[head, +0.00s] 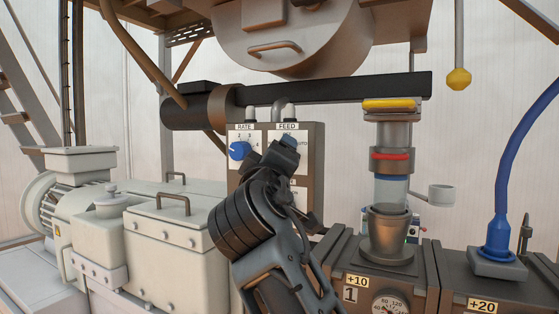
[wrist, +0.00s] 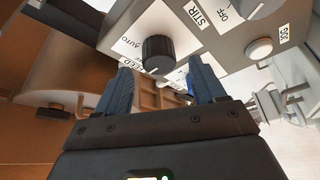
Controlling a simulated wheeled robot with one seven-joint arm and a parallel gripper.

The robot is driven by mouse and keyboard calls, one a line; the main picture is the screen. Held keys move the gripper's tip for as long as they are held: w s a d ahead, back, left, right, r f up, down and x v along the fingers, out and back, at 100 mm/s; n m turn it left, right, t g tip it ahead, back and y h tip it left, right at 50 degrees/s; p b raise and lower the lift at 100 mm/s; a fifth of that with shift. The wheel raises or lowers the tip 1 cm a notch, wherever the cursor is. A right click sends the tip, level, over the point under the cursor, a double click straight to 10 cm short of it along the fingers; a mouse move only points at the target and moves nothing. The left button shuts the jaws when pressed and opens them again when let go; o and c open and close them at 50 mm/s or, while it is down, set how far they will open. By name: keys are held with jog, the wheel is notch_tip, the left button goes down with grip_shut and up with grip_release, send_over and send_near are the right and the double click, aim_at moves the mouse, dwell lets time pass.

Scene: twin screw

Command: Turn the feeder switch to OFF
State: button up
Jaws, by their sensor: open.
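The grey-brown control box (head: 308,165) carries the FEED label (head: 288,127). In the head view my gripper (head: 286,148) is in front of that label's panel and hides the feeder switch. In the wrist view the feeder switch is a dark ribbed knob (wrist: 158,54) on a white plate with AUTO and partly hidden FEED lettering. My gripper (wrist: 162,70) is open, with one blue finger to each side of the knob's lower end in the picture. I cannot tell whether the fingers touch it. Its pointer direction is not clear.
A blue RATE knob (head: 239,150) is left of my gripper. In the wrist view a STIR plate (wrist: 190,14), another knob marked OFF and a round white button (wrist: 259,50) are at upper right. A black beam (head: 350,87) runs above the box; a glass column (head: 390,190) stands right.

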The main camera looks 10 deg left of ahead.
jog(key=b+v, duration=0.1)
jog(key=v, duration=0.4)
jog(key=shift+f, duration=0.1)
